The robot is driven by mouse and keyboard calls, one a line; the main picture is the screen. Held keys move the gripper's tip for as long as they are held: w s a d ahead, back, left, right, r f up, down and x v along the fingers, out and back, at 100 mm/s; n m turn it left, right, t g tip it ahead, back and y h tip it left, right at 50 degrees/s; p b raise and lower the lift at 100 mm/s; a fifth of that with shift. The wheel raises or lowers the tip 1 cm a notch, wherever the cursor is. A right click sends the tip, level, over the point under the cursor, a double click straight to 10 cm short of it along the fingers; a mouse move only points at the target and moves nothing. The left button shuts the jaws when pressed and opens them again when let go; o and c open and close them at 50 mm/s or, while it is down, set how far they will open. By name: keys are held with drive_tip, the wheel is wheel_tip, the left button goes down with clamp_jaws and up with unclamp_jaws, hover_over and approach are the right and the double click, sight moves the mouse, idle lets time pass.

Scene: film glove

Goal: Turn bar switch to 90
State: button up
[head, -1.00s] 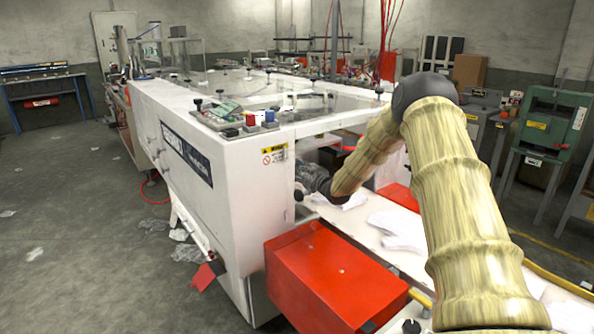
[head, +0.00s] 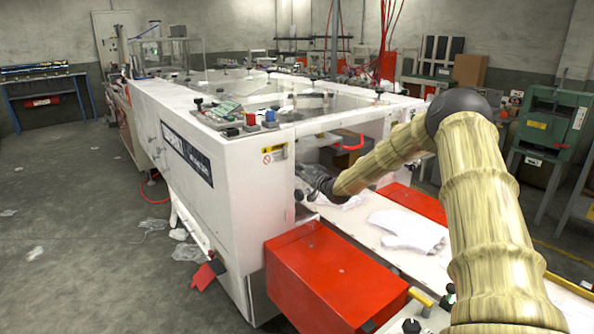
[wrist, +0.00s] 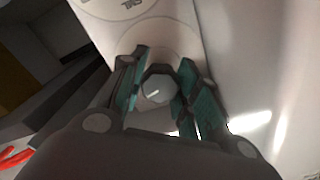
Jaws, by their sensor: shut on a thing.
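In the wrist view, the bar switch (wrist: 160,85) is a round grey knob with a short white mark, on a pale panel with round markings. The white mark is slanted. My gripper (wrist: 157,80) has teal-padded fingers on both sides of the knob and is shut on it. In the head view, my gripper (head: 318,180) is at the front opening of the white machine (head: 225,180). The switch is hidden in that view.
A red box (head: 325,275) stands in front of the machine. A white conveyor (head: 375,225) with white gloves (head: 408,230) runs beside it. Buttons (head: 250,120) sit on the machine's top. A green machine (head: 550,125) stands at the right. Open floor lies to the left.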

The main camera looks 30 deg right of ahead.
drive_tip(key=shift+d+m, duration=0.15)
drive_tip(key=shift+m, duration=1.05)
drive_tip(key=shift+r, duration=0.1)
drive_tip(key=o, duration=1)
drive_tip(key=shift+s+d, duration=0.1)
drive_tip(key=shift+d, duration=0.05)
drive_tip(key=shift+a, duration=0.2)
drive_tip(key=shift+s+d, duration=0.2)
drive_tip(key=shift+s, duration=1.75)
drive_tip(key=shift+s+d, duration=0.15)
drive_tip(key=shift+s, duration=1.8)
drive_tip(key=shift+s+d, duration=0.2)
drive_tip(key=shift+s, duration=1.75)
